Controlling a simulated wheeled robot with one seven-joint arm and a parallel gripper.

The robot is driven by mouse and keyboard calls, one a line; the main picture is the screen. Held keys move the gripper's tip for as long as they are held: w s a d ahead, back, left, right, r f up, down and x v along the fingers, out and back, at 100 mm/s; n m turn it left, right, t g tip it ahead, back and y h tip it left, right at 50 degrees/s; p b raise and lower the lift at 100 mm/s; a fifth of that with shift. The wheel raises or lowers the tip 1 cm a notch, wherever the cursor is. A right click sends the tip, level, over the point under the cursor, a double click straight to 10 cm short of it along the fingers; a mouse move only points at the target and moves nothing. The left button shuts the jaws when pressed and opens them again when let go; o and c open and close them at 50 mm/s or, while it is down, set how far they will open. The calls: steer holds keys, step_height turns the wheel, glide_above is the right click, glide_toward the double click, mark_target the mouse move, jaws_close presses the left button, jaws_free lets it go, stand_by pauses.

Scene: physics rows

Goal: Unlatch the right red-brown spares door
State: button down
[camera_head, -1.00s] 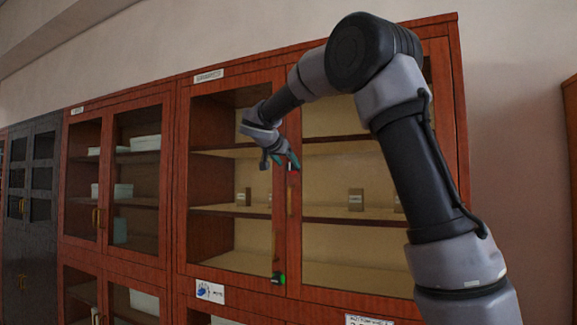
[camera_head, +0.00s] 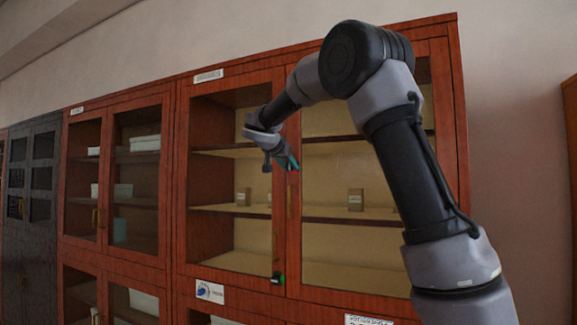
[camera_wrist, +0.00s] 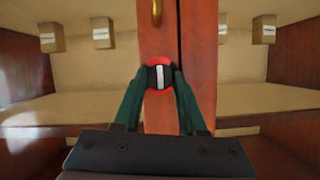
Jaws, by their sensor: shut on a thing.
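The right red-brown spares door (camera_head: 440,120) is shut, with glass panes and a wooden frame. Its latch is a round red and black knob (camera_wrist: 160,76) with a white bar, on the door's edge stile by the seam. The white bar stands upright in the wrist view. My gripper (camera_wrist: 160,85) has its two green fingers shut on this latch knob, one on each side. In the head view my gripper (camera_head: 291,163) is at the stile, and its fingers mostly hide the knob. A brass handle (camera_wrist: 157,12) sits on the same stile, beyond the knob in the wrist view.
The left door (camera_head: 184,220) of this cabinet is shut, with a black and green latch (camera_head: 278,278) near its bottom. Small boxes (camera_head: 356,199) stand on a shelf behind the glass. Another red-brown cabinet (camera_head: 110,250) and a dark cabinet (camera_head: 32,235) stand to the left.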

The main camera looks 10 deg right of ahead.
steer(key=n+g+h, duration=0.1)
steer(key=n, duration=0.1)
steer(key=shift+w+a+n+h, duration=0.1)
steer(key=shift+a+n+h, duration=0.05)
steer(key=shift+n+h, duration=0.25)
steer(key=n+h, duration=0.1)
steer(key=n+g, duration=0.1)
steer(key=n, duration=0.1)
steer(key=shift+w+a+f+h, duration=0.1)
steer(key=shift+f+h, duration=0.05)
steer(key=shift+h, duration=0.25)
steer(key=n+h, duration=0.2)
steer(key=n, duration=0.1)
steer(key=shift+a+f, duration=0.1)
steer(key=n+h, duration=0.1)
steer(key=n, duration=0.2)
steer(key=shift+f+n+h, duration=0.1)
steer(key=shift+n+h, duration=0.2)
steer(key=shift+n, duration=0.1)
steer(key=shift+c, duration=2.3)
jaws_free()
